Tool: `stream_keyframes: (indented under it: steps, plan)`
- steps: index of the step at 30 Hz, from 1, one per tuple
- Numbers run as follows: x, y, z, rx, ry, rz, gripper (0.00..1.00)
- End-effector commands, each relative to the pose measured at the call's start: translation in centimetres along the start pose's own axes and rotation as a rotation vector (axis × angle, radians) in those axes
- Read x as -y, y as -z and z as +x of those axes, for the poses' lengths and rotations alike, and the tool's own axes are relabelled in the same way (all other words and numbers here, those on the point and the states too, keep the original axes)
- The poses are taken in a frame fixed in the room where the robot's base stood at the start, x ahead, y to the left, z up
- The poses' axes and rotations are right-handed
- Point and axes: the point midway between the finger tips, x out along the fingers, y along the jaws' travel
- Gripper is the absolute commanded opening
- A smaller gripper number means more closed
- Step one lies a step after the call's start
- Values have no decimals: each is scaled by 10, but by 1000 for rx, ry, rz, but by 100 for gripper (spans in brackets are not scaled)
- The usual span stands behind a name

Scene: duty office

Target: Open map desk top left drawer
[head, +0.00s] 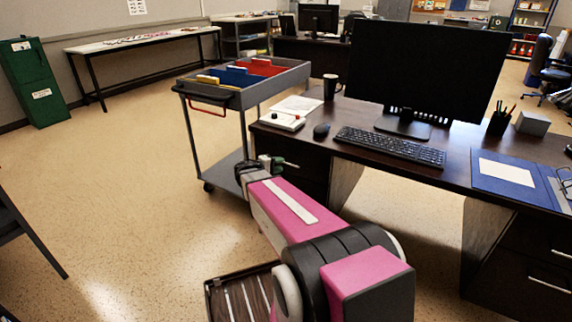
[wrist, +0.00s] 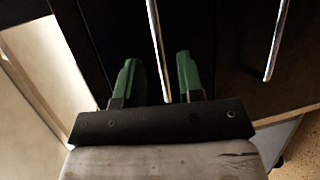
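The map desk (head: 385,155) is dark wood with a monitor on it. Its left drawer unit (head: 298,150) shows partly under the desk's left end; my arm and gripper (head: 280,163) hide much of it. In the wrist view, my gripper (wrist: 157,60) has two green fingers, apart, with nothing shut between them. A silver bar handle (wrist: 157,45) on a dark drawer front runs lengthwise into the gap between the fingers. A second bar handle (wrist: 277,42) lies further right, outside the fingers. I cannot tell whether a finger touches the handle.
A grey trolley (head: 247,90) with blue and red folders stands close left of the desk and gripper. The desktop holds a keyboard (head: 390,146), a mug (head: 331,86) and a blue folder (head: 512,180). The right drawer unit (head: 520,260) looks shut. Floor at left is mostly clear.

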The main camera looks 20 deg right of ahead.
Motion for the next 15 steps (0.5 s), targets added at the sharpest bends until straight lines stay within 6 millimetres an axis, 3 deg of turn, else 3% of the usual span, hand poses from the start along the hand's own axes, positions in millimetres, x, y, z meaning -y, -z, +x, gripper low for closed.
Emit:
stream_keyframes:
  steps: [6,15]
  plan:
    - [0,1,30,1,0,0,35]
    - [0,0,42,-1,0,0,35]
